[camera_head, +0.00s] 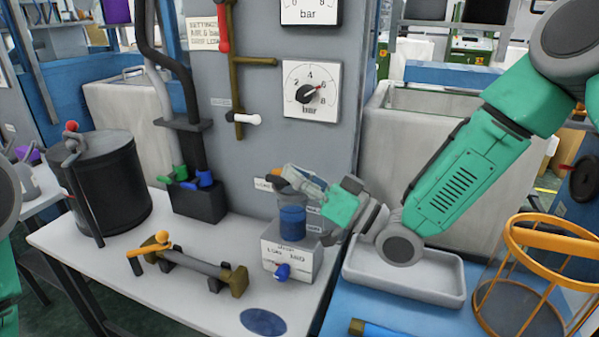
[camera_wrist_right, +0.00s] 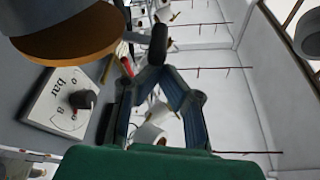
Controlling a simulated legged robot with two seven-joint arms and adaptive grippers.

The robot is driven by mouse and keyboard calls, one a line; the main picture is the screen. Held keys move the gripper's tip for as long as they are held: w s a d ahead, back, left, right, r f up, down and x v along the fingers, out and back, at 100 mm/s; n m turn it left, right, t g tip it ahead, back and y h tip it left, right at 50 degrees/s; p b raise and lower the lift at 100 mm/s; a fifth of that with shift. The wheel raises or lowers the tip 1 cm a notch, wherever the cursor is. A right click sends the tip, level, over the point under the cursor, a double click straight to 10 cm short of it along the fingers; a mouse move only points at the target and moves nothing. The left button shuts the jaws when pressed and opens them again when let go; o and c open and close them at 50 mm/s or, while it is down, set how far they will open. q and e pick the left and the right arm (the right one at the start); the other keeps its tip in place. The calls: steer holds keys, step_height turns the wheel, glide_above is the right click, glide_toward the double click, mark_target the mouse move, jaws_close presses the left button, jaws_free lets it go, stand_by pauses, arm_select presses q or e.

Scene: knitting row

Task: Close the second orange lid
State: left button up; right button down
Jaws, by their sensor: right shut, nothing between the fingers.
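In the head view my right gripper (camera_head: 290,173) reaches in from the right, its fingers over a small jar of blue contents (camera_head: 292,222) on a white labelled box. An orange lid (camera_head: 273,171) shows only as a small piece beside the fingertips, mostly hidden by them. In the right wrist view an orange disc with a grey rim (camera_wrist_right: 85,42), likely this lid, is close at upper left. My right gripper's fingertips (camera_wrist_right: 158,45) are together and empty, to the right of the disc. I cannot tell whether they touch it. My left gripper is not in view.
A black drum (camera_head: 112,185) stands farther left. Right are a white tray (camera_head: 440,283) and an orange-ringed cage (camera_head: 555,232). A gauge panel (camera_head: 250,130) rises behind.

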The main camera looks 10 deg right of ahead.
steer(key=shift+s+a+f+n+g+y+b, duration=0.1)
steer(key=shift+s+f+n+g+y+b, duration=0.15)
steer(key=shift+f+n+b, duration=0.4)
steer(key=shift+s+a+f+n+g+y+b, duration=0.1)
steer(key=shift+s+f+n+g+y+b, duration=0.1)
steer(key=shift+f+n+b, duration=0.4)
steer(key=shift+s+a+f+n+g+y+b, duration=0.15)
steer(key=shift+s+f+n+g+b, duration=0.15)
steer(key=shift+f+n, duration=0.55)
steer(key=shift+f, duration=0.45)
